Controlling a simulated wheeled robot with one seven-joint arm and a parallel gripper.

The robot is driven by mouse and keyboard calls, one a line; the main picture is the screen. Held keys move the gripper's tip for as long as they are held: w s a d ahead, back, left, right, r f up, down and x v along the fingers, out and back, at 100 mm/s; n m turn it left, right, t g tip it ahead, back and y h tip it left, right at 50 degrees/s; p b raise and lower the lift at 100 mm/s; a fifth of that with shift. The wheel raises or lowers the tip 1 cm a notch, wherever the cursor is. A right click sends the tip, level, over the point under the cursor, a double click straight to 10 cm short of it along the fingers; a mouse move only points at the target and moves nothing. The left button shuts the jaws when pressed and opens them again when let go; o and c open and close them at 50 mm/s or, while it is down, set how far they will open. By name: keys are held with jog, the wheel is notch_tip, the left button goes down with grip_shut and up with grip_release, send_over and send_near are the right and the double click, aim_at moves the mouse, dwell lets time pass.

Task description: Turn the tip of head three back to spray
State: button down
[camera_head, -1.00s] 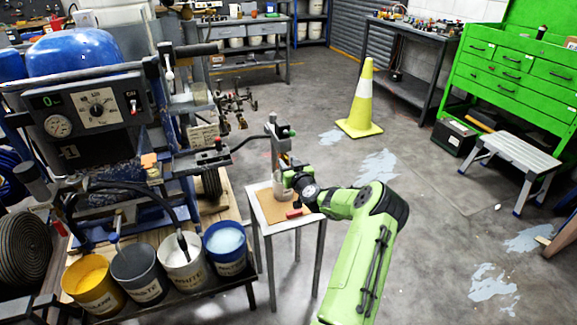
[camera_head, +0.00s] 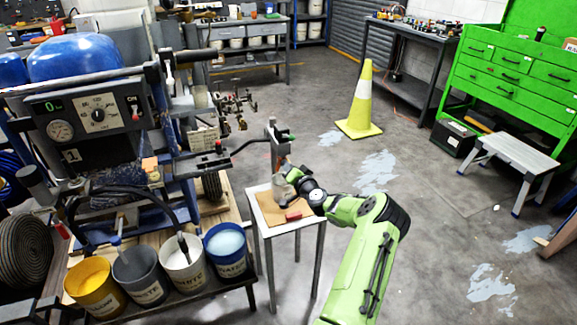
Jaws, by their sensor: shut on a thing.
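The upright spray head (camera_head: 278,142) at the end of the striper's right-hand arm has a grey body with red and green parts. It stands behind the small side table (camera_head: 268,209). My gripper (camera_head: 285,182) is beside and just below the head, above the table top. It is small and partly hidden by my wrist. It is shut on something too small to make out. The head's tip is hidden or too small to tell which way it points.
A red item (camera_head: 293,216) lies on the table's brown board. Several paint buckets, including a blue one (camera_head: 226,250), stand left of the table. The striper's control box (camera_head: 92,110) is behind them. A yellow cone (camera_head: 362,102) stands on open floor at the right.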

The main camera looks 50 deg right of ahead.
jog(key=m, duration=0.4)
jog(key=m+t+p, duration=0.1)
jog(key=m, duration=0.4)
jog(key=m+t+p, duration=0.1)
jog(key=m, duration=0.3)
jog(key=shift+w+a+r+m, duration=0.15)
jog(key=shift+r+m, duration=0.1)
jog(key=shift+m, duration=0.15)
jog(key=m+h, duration=0.1)
jog(key=m, duration=0.3)
jog(key=shift+p, duration=0.3)
jog(key=m+p, duration=0.1)
jog(key=m, duration=0.2)
jog(key=m+h+p, duration=0.1)
jog(key=m, duration=0.6)
jog(key=c, duration=1.3)
grip_release()
jog(key=shift+o, duration=0.9)
jog(key=shift+f, duration=0.15)
